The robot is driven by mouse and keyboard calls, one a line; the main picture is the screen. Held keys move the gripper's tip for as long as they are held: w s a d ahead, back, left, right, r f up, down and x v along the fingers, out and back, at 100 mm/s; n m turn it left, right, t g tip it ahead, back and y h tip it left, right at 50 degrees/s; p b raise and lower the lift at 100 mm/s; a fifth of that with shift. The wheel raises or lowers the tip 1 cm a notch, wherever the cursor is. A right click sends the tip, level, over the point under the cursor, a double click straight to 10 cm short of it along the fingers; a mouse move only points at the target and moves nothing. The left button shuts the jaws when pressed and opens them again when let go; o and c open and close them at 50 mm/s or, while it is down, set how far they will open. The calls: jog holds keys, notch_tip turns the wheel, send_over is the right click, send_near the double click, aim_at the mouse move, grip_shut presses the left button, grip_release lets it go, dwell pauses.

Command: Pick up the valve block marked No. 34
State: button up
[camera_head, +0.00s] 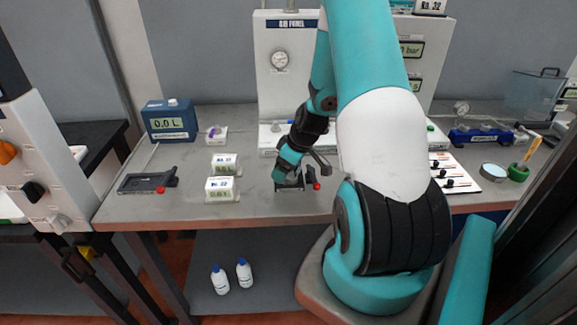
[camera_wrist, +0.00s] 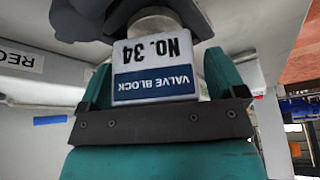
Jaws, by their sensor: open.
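The valve block (camera_wrist: 155,65), a white block with a blue "VALVE BLOCK" band and "NO. 34", shows upside down in the wrist view. A round metal part adjoins its upper edge in that picture. My gripper (camera_wrist: 160,100) is open, with one teal finger on each side of the block. I cannot tell whether either finger touches it. In the head view my gripper (camera_head: 285,181) is low over the middle of the bench, at a black fixture with a red knob (camera_head: 317,186). The block is not clearly visible there.
Two white labelled blocks (camera_head: 222,188) stand left of my gripper on the grey bench (camera_head: 250,208). A black fixture (camera_head: 148,182) and a blue "0.0 L" unit (camera_head: 170,120) are farther left. A white gauge panel (camera_head: 290,85) rises behind. Bare bench lies in front.

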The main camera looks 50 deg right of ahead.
jog(key=c, duration=1.3)
jog(key=shift+c, duration=0.9)
jog(key=shift+r, duration=0.15)
